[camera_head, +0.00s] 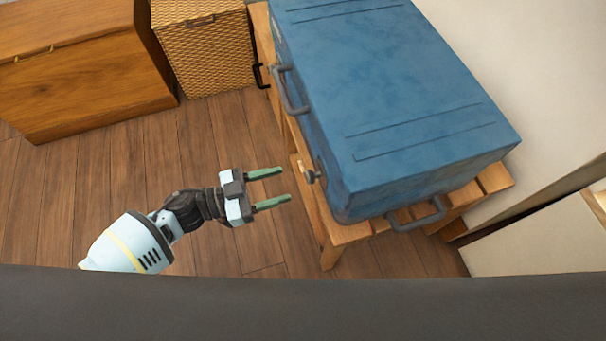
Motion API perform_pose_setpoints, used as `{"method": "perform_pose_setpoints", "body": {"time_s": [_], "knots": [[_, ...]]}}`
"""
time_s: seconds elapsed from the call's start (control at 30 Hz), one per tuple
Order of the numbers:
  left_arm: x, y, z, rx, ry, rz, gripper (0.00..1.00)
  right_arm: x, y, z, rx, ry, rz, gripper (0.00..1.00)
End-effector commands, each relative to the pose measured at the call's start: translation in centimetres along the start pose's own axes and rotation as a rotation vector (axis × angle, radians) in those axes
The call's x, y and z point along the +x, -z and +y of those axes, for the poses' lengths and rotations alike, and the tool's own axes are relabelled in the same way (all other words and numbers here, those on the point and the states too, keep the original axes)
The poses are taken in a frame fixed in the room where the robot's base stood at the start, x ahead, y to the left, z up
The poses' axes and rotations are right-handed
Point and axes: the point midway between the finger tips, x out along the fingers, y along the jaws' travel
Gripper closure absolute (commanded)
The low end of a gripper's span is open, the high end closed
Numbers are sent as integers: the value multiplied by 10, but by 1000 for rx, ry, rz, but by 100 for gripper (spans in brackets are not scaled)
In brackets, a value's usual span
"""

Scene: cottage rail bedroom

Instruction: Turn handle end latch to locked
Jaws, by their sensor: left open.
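A blue case (400,80) lies on a wooden slatted rack (494,178). A grey handle (417,217) is on its near end. Another grey handle (290,92) is on its left long side. A small metal latch (311,177) sits on that left side, near the corner by the near end. A further small fitting shows beyond the side handle. My left gripper (277,189) is open and empty. Its two green fingers point right at the latch, a short gap away from it. The latch's exact setting is too small to tell. My right gripper is not in view.
A wooden chest (80,70) and a woven basket box (205,45) stand at the back left. A white wall (545,75) runs along the right of the rack. The wood floor (130,175) left of the rack is clear.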

Motion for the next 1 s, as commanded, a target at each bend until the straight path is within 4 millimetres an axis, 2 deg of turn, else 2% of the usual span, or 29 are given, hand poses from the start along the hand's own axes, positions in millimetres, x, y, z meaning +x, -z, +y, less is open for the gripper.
{"method": "perform_pose_setpoints", "body": {"time_s": [0.2, 0.4, 0.6, 0.83, 1.0], "knots": [[34, 0, 0, 0, 1, 3, 49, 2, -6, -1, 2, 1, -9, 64], [59, 0, 0, 1, 2, 2, 49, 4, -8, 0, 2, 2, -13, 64], [68, 0, 0, 0, 2, 0, 49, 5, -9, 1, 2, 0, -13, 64], [69, 0, 0, 0, 2, 0, 49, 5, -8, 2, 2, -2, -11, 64], [68, 0, 0, 0, 2, 0, 70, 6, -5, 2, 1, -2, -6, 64]]}}
